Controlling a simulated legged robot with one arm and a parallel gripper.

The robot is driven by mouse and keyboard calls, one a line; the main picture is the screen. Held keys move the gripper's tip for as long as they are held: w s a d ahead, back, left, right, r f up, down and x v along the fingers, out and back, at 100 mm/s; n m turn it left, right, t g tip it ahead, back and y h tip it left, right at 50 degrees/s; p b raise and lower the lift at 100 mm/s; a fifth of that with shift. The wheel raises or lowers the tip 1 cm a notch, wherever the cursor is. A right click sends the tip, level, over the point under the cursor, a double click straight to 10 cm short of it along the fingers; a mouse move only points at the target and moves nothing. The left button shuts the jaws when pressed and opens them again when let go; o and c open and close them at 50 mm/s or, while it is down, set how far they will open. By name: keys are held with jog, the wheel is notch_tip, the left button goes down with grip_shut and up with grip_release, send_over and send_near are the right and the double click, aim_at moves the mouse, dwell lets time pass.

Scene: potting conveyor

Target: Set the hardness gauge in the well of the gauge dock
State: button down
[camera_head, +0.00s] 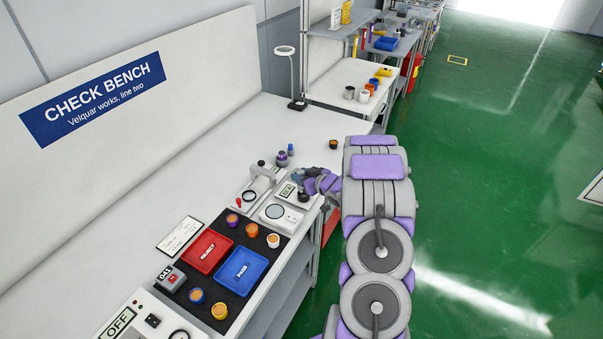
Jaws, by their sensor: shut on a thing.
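My gripper (305,181) is at the end of my arm, low over the front edge of the check bench, beside the instruments. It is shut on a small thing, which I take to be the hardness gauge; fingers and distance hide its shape. A white stand with a lever (261,180) is left of my gripper. I cannot tell which piece is the gauge dock, and no well can be made out.
A display unit (275,212) with a round plate is close to my gripper. A red tray (208,251), a blue tray (241,271) and several small cups lie on a black mat. A dark cup (333,144) stands near the bench edge. The back of the bench is clear up to a lamp (297,104).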

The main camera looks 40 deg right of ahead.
jog(key=shift+d+f, duration=0.15)
jog(key=shift+f, duration=0.05)
jog(key=shift+d+p, duration=0.2)
jog(key=shift+p, duration=0.15)
jog(key=shift+d+p, duration=0.15)
jog(key=shift+p, duration=0.15)
dwell(1.6)
jog(key=shift+d+f+p, duration=0.1)
jog(key=shift+d+p, duration=0.15)
jog(key=shift+p, duration=0.05)
